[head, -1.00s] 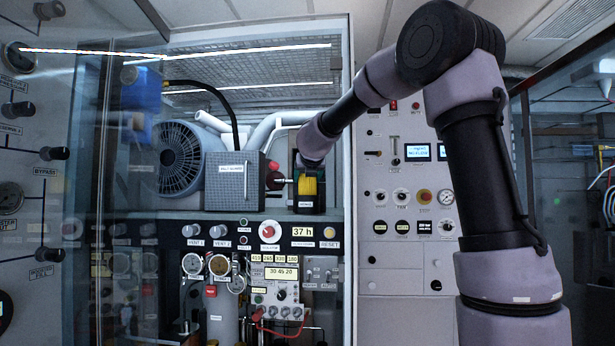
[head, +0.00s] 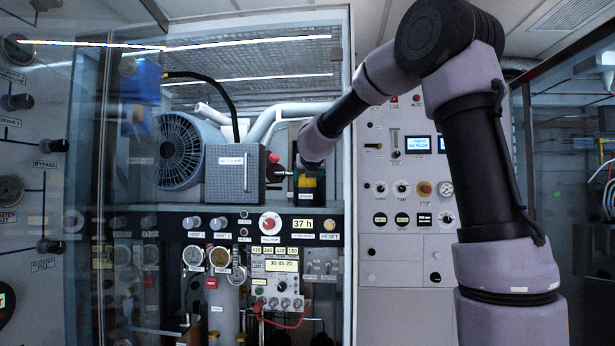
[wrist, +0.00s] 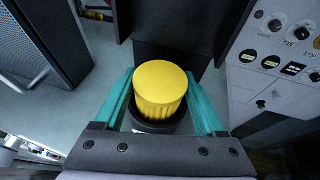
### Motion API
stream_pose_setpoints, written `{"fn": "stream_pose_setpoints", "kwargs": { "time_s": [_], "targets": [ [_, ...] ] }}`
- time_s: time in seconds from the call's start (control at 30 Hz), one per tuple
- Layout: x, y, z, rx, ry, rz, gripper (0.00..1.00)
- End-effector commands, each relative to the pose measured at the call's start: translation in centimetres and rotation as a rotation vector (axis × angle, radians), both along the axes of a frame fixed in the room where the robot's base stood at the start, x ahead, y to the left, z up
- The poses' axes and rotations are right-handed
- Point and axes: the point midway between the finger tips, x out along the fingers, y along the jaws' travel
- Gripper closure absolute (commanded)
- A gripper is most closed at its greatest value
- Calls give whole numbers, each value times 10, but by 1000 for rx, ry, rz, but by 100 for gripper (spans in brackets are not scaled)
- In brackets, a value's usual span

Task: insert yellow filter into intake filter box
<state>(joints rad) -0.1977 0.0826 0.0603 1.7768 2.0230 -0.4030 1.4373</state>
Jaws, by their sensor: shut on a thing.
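The yellow filter (wrist: 160,85) is a ribbed cylinder with a smooth round top and a black base. In the wrist view it stands between the two teal fingers of my gripper (wrist: 159,72), which is shut on it. In the head view the filter (head: 312,183) is partly hidden by my wrist. A dark, open-fronted box (wrist: 178,48), apparently the intake filter box, lies just beyond the filter in the wrist view. In the head view, my wrist hides much of the box, and I cannot tell how far inside the filter is.
A grey box with a handle (head: 234,174) and a round fan (head: 180,151) stand left of the filter on the shelf. A red knob (head: 274,172) is close by. The control panel (head: 407,275) stands to the right. A glass pane (head: 120,220) covers the left side.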

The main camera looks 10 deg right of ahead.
Motion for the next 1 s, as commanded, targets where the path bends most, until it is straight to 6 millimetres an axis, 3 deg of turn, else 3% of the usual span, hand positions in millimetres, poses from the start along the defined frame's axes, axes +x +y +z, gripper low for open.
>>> {"fn": "stream_pose_setpoints", "kwargs": {
  "time_s": [0.47, 0.5, 0.53, 0.83, 1.0],
  "targets": [
    [0, 0, -12, 0, 0, 0, 95],
    [0, 0, -11, 0, -1, 0, 12],
    [0, 0, -11, 0, -1, 0, 1],
    [-3, 0, -9, 0, -1, 0, 0],
    [-24, 2, 0, 0, -3, 0, 0]
  ]
}}
